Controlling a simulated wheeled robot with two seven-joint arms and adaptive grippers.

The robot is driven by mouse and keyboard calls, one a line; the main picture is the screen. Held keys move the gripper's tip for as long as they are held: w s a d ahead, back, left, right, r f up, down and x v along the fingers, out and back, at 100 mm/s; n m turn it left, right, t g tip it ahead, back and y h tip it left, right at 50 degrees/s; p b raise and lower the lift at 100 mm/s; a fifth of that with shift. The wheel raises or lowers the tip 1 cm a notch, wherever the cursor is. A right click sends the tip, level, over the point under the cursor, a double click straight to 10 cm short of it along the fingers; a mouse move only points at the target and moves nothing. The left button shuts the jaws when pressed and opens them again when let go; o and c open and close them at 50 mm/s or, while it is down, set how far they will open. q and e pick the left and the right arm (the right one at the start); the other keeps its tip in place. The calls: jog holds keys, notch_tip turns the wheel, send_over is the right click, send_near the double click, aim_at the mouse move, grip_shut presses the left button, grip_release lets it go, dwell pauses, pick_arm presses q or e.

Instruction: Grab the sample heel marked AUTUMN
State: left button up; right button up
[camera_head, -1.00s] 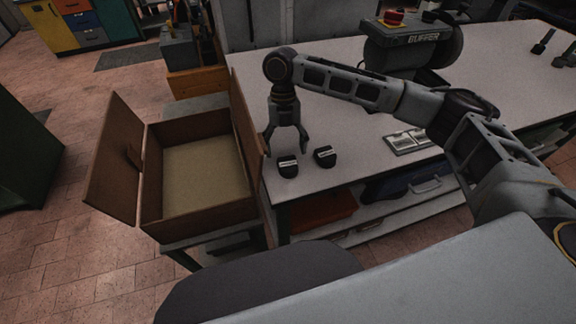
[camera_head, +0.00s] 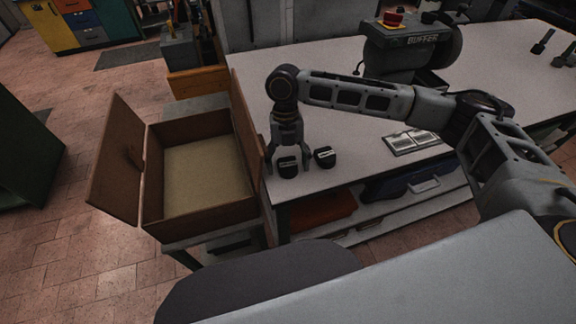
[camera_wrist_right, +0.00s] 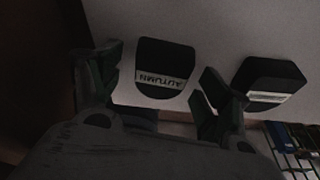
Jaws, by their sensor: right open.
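The black heel marked AUTUMN (camera_head: 287,167) stands near the front left corner of the white bench. Its label reads clearly in the right wrist view (camera_wrist_right: 166,72). A second black heel (camera_head: 325,157) stands just to its right; its label in the right wrist view (camera_wrist_right: 270,84) is too slanted to read. My right gripper (camera_head: 288,166) is open and low over the bench, its fingers on either side of the AUTUMN heel. In the right wrist view, the AUTUMN heel shows between the open fingers (camera_wrist_right: 155,88), apart from both. My left gripper is out of view.
An open brown box (camera_head: 205,215) stands left of the bench, its right wall close to my gripper. A metal tray (camera_head: 412,141) lies right of the heels. A buffer machine (camera_head: 412,47) stands at the back. The bench behind the heels is clear.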

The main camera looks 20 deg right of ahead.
aim_at(288, 164)
dwell(0.4)
jog(key=c, duration=1.1)
jog(key=shift+r, duration=0.15)
jog(key=shift+c, duration=0.2)
notch_tip(288, 164, up, 18)
dwell(0.4)
